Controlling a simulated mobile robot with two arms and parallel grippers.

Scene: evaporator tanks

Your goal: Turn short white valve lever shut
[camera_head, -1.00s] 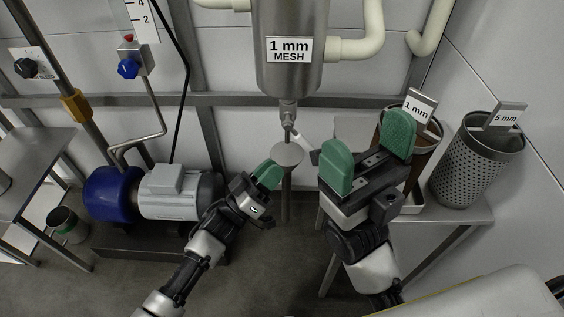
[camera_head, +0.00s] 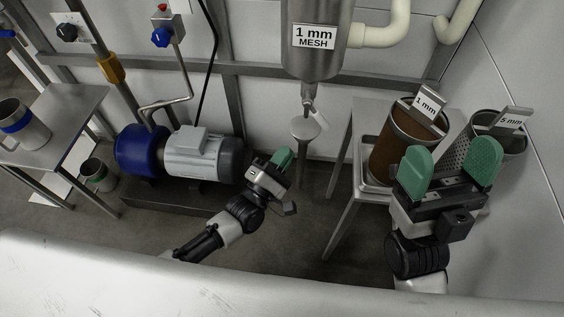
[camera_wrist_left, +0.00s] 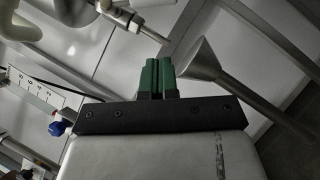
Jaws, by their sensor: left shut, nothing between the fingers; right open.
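The short white valve lever (camera_head: 319,117) slants down to the right from the metal valve (camera_head: 308,92) under the tank labelled "1 mm MESH" (camera_head: 318,62). A grey funnel (camera_head: 305,127) stands directly below the valve. My left gripper (camera_head: 284,158) is shut and empty, below and left of the funnel, apart from the lever. In the left wrist view its green fingers (camera_wrist_left: 157,76) are together, with the funnel (camera_wrist_left: 203,62) close on the right and the valve (camera_wrist_left: 120,14) beyond. My right gripper (camera_head: 450,165) is open and empty, in front of the strainer baskets at right.
A brown-sided 1 mm basket (camera_head: 393,150) and a perforated 5 mm basket (camera_head: 456,152) stand on the right table (camera_head: 340,190). A blue and grey pump (camera_head: 200,153) sits left of my left gripper. A metal cup (camera_head: 30,133) is on the far-left table.

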